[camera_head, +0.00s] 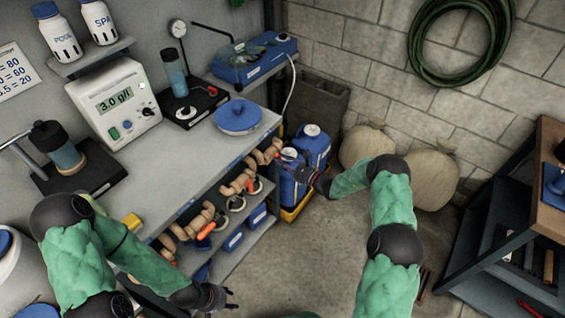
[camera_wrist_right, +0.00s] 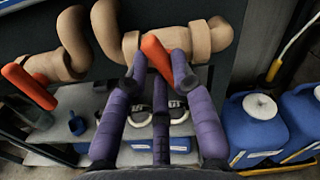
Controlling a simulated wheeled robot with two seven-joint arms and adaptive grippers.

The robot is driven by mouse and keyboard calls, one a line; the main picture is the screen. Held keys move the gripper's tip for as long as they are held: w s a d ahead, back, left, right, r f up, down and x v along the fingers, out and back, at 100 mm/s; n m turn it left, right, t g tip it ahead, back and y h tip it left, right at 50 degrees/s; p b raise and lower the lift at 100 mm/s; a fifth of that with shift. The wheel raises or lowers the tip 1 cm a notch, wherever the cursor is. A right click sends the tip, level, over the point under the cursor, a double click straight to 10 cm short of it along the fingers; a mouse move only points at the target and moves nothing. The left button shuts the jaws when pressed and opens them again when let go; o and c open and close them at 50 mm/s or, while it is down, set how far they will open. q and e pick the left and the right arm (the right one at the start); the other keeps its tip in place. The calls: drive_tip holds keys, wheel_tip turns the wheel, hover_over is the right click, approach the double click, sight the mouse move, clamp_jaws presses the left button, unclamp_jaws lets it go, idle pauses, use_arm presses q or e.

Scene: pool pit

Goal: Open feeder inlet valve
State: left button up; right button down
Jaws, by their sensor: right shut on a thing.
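An orange valve handle (camera_wrist_right: 156,56) on tan piping (camera_wrist_right: 195,42) is between the purple-grey fingers of my right gripper (camera_wrist_right: 158,72) in the right wrist view. The gripper is shut on it; the handle points down at a slant. In the head view my right gripper (camera_head: 291,163) is at the far right end of the piping (camera_head: 232,190), under the bench edge. Other orange handles (camera_head: 206,231) sit farther left along the pipe; one also shows in the right wrist view (camera_wrist_right: 30,86). My left gripper (camera_head: 230,298) is low, away from the valves, with its fingers apart and empty.
Blue jugs (camera_head: 313,143) stand in a yellow tray close to my right gripper. Sacks (camera_head: 434,178) lean against the wall. Floor between is clear.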

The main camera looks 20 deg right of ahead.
drive_tip(key=shift+f+n+b, duration=0.2)
drive_tip(key=shift+n+b, duration=0.95)
drive_tip(key=shift+n, duration=1.05)
drive_tip(key=shift+f+n+b, duration=0.2)
drive_tip(key=shift+n+b, duration=0.9)
drive_tip(key=shift+n, duration=1.1)
drive_tip(key=shift+f+n+b, duration=0.2)
drive_tip(key=shift+n+b, duration=0.95)
drive_tip(key=shift+n, duration=1.35)
drive_tip(key=c, duration=1)
unclamp_jaws()
drive_tip(key=shift+c, duration=0.2)
drive_tip(key=v, duration=1.2)
